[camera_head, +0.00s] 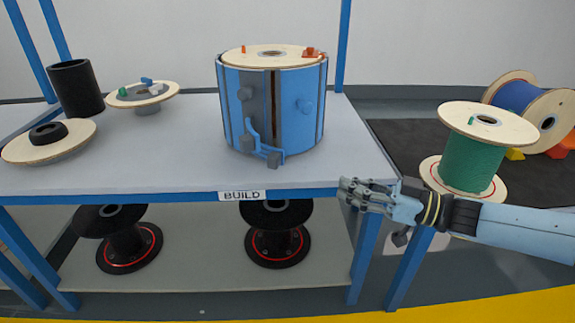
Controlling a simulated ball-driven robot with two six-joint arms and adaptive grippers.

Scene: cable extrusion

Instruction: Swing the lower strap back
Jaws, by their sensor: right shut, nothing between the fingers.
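A blue drum-shaped jacket (300,125) stands upright on the grey workbench (180,165), with a pale wooden disc (290,54) on top. A dark vertical gap shows at its front. The lower strap (262,150), a blue curved piece with grey blocks, sits low at the front beside this gap. My right gripper (345,190) is shut and empty at the bench's front right corner, apart from the jacket. My left gripper is out of view.
A black cylinder (75,88) and two pale discs (50,151) (142,96) occupy the bench's left. Black spools (278,245) stand on the lower shelf. The bench front is clear.

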